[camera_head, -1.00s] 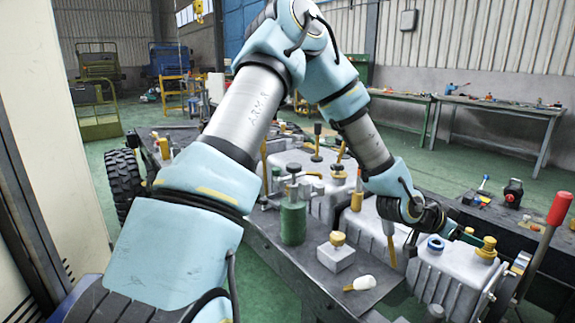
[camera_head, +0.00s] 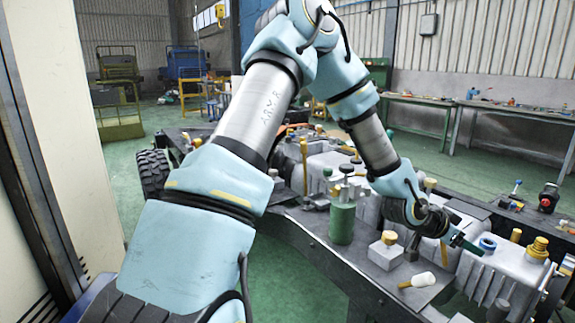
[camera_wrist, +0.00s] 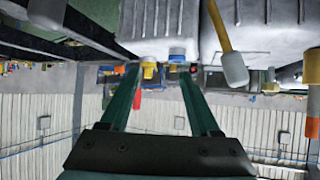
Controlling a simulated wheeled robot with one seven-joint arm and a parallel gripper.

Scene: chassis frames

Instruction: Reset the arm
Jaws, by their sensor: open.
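My arm (camera_head: 375,145) stretches forward and down to the right over the chassis in the head view. My gripper (camera_head: 462,243) is at its end, near a grey housing with a blue ring (camera_head: 488,245) and a yellow cap (camera_head: 538,247). In the wrist view, my gripper's two green fingers (camera_wrist: 158,75) stand well apart with nothing held between them. A yellow cap (camera_wrist: 149,68) and a blue ring (camera_wrist: 177,53) on a grey housing show beyond the fingertips; I cannot tell the exact gap.
A green cylinder (camera_head: 342,222), a grey block with a yellow knob (camera_head: 386,250) and a white-headed yellow-handled tool (camera_head: 424,279) sit on the chassis plate. A pale panel (camera_head: 65,130) stands close at left. Workbenches (camera_head: 520,112) line the back wall. Green floor is open behind.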

